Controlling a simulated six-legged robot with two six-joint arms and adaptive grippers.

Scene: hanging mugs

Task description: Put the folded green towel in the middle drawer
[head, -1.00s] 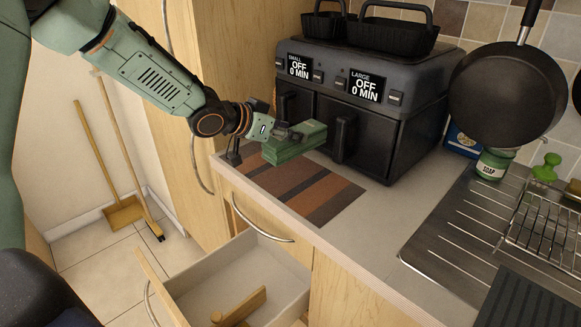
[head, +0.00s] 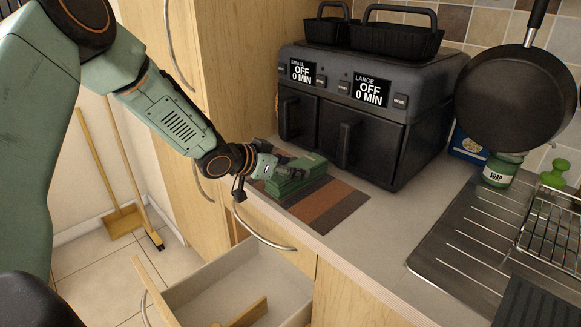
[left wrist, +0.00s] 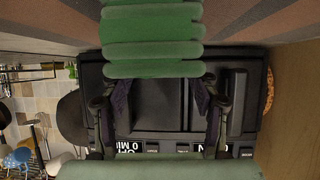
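The folded green towel (head: 300,182), a stack of thick layers, is over the striped mat at the counter's left end. My left gripper (head: 283,172) is at its left end, with the towel between its fingers. In the left wrist view the towel (left wrist: 152,40) fills the top middle, and its near edge meets the two fingertips (left wrist: 162,88). Whether the towel touches the mat is unclear. An open drawer (head: 285,287) is pulled out below a closed top drawer (head: 268,250). A wooden piece (head: 245,314) shows inside it. My right gripper is not in view.
A black air fryer (head: 370,140) stands just behind the towel. The striped mat (head: 325,210) lies in front of it. A pan (head: 515,97) and a sink drainer (head: 450,240) are on the right. A tall cabinet (head: 225,60) borders the arm.

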